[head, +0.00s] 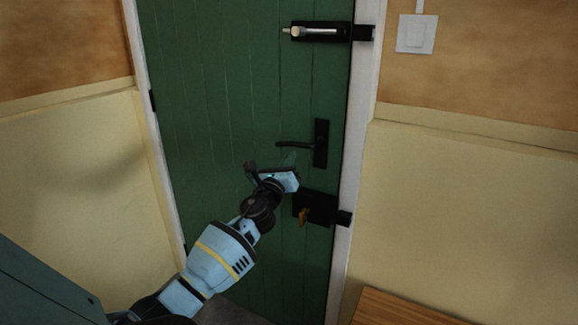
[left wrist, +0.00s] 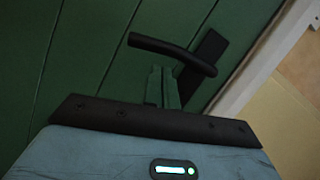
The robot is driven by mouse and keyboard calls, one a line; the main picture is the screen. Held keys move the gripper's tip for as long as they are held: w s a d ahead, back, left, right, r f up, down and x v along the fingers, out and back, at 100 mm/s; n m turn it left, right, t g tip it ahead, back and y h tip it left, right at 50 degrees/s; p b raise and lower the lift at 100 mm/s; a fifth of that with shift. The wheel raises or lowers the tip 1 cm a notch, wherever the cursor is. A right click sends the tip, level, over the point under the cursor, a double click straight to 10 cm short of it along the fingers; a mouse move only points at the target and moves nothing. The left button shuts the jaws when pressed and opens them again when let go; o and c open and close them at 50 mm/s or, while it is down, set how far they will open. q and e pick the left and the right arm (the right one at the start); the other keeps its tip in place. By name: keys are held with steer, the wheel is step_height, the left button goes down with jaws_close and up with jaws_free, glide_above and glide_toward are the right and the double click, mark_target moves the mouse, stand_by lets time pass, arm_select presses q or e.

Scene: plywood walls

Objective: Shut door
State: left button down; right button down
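The green plank door (head: 225,90) fills the middle of the head view and looks flush with its white frame (head: 361,90), with no gap visible at the right edge. Its black lever handle (head: 297,145) is on the right side and also shows in the left wrist view (left wrist: 170,50). My left gripper (head: 288,160) is close in front of the door, just below the lever. In the left wrist view its fingers (left wrist: 163,86) are together with nothing visible between them, tips near the lever. Contact with the door or lever cannot be told. My right gripper is not in view.
A black bolt (head: 320,32) is above the handle, and a black lock with a brass key (head: 304,216) is below it. A light switch (head: 416,34) is on the right wall. A wooden surface (head: 400,309) stands at the lower right.

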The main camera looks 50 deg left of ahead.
arm_select(q)
steer(key=shift+r, duration=0.2)
steer(key=shift+s+a+r+m+t+h, duration=0.1)
steer(key=shift+a+r+m+t+h, duration=0.2)
steer(key=shift+m, duration=0.5)
steer(key=shift+s+a+r+m+h, duration=0.1)
steer(key=shift+r+m+h, duration=0.3)
steer(key=shift+m, duration=0.4)
